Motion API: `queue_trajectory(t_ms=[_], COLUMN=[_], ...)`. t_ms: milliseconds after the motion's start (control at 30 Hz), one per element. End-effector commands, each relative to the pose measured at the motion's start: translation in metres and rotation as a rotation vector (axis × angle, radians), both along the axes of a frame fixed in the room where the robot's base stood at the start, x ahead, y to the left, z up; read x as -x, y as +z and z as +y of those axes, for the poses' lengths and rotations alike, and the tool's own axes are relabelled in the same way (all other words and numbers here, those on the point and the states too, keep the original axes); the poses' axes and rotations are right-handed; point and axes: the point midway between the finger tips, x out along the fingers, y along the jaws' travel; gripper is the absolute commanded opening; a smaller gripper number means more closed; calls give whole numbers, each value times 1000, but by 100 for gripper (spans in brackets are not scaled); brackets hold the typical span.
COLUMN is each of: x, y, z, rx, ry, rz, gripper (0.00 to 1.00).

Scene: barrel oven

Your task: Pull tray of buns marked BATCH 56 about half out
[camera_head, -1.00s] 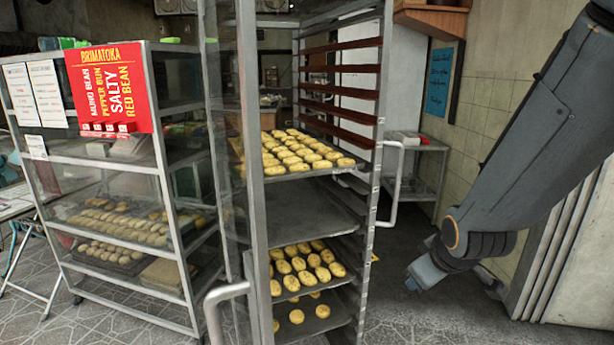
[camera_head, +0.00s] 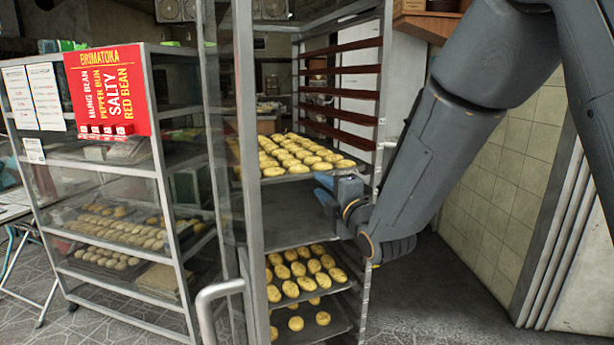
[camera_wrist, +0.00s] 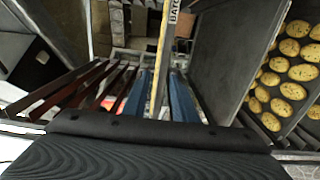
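In the head view, the upper tray of buns (camera_head: 296,170) sits in the tall rack, and an empty-looking dark tray (camera_head: 300,232) is below it. My gripper (camera_head: 322,192) is at the rack's front, just below the upper buns tray's rim. In the wrist view, its blue fingers (camera_wrist: 166,95) stand apart on either side of a pale edge strip (camera_wrist: 162,62) lettered "BATC". The rest of that lettering is cut off, so no batch number shows. I see no clear contact between fingers and strip.
Lower buns trays (camera_head: 303,270) fill the rack's lower part. Dark red slides (camera_head: 340,92) above are empty. A glass door with a metal handle (camera_head: 215,292) stands at the front left. A signed shelf unit (camera_head: 160,180) is farther left. Floor at the right is clear.

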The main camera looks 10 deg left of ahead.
Motion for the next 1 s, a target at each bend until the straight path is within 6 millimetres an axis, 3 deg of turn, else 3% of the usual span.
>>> queue_trajectory(t_ms=[600, 1000], x=[-56, -72], y=[-2, -1], z=[37, 48], rx=[-2, -1], ry=[-1, -1], rz=[1, 3], gripper=[25, 25])
